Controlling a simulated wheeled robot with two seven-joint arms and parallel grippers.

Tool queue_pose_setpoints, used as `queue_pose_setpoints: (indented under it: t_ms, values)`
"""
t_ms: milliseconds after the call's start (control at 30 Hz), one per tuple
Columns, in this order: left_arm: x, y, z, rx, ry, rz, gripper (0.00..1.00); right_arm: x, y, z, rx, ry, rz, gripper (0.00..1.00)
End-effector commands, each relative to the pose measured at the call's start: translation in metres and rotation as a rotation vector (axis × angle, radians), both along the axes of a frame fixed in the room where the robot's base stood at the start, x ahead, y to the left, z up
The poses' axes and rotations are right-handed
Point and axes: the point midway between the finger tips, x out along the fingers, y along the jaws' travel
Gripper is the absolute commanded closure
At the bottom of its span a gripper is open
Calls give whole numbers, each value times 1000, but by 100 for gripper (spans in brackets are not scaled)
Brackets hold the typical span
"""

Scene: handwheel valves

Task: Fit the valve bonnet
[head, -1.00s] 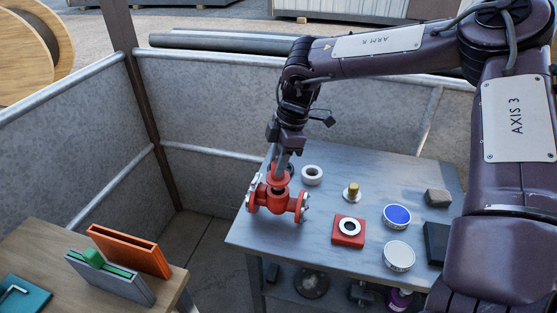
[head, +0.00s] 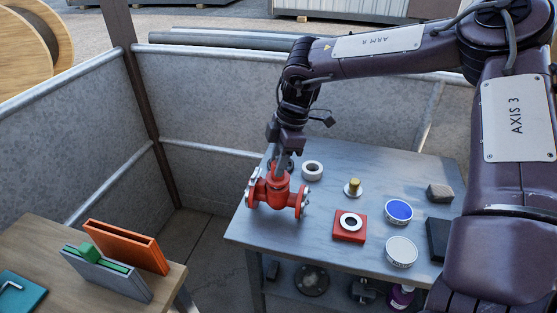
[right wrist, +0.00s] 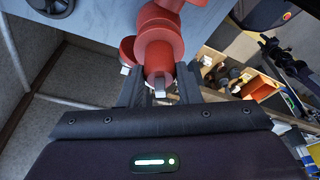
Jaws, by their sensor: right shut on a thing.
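The red valve body (head: 277,197) stands at the left of the grey table, with a flange at each side. My right gripper (head: 281,166) points down over it from behind. In the right wrist view its fingers (right wrist: 160,88) are shut on a red flanged part, which I take to be the bonnet (right wrist: 158,60). In the head view the bonnet (head: 273,178) is in line with the top of the body and seems to touch it; the gripper partly hides it, so I cannot tell if it is fully seated. My left gripper is not in view.
A wooden table (head: 45,235) with orange and grey holders stands left.

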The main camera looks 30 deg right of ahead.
Motion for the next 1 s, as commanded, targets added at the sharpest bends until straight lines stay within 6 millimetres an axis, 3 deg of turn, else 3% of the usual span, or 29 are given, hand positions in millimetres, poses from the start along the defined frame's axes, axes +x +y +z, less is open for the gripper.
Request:
queue_pose_setpoints:
  t_ms: [800,833,1000]
  values:
    - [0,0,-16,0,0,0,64,0,0,-17,0,-1,0,100]
    - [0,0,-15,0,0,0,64,0,0,-16,0,-1,1,66]
    - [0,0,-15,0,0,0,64,0,0,-16,0,-1,0,44]
